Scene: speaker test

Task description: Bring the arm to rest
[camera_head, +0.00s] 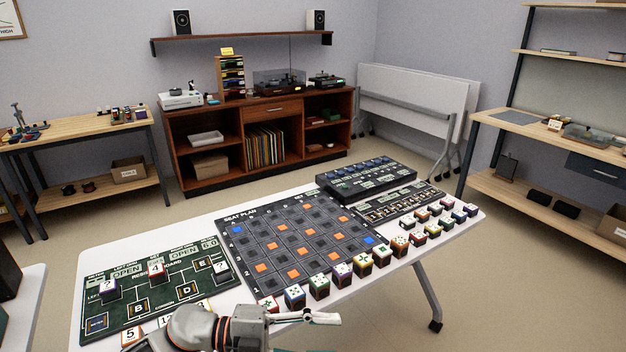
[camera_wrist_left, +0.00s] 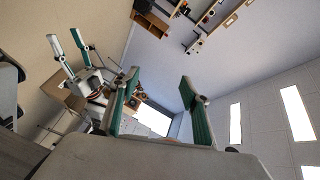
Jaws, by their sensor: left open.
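My left gripper (camera_head: 318,319) shows at the bottom of the head view, near the white table's front edge, pointing right; its lower part is cut off by the picture's edge. In the left wrist view its two teal-padded fingers (camera_wrist_left: 160,84) stand wide apart with nothing between them. Another gripper, my right one (camera_wrist_left: 64,38), shows at the upper left of the left wrist view. Its two fingers are apart and look empty. It is not seen in the head view. The white table (camera_head: 420,262) lies beyond and beside my left gripper.
A seat-plan board (camera_head: 262,224), a green board (camera_head: 190,290), a black tray (camera_head: 350,187) and several patterned cubes (camera_head: 319,286) crowd the table. Some cubes sit close to my left gripper. A brown cabinet (camera_head: 200,175) and folded white tables (camera_head: 412,92) stand behind. Floor is open at right.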

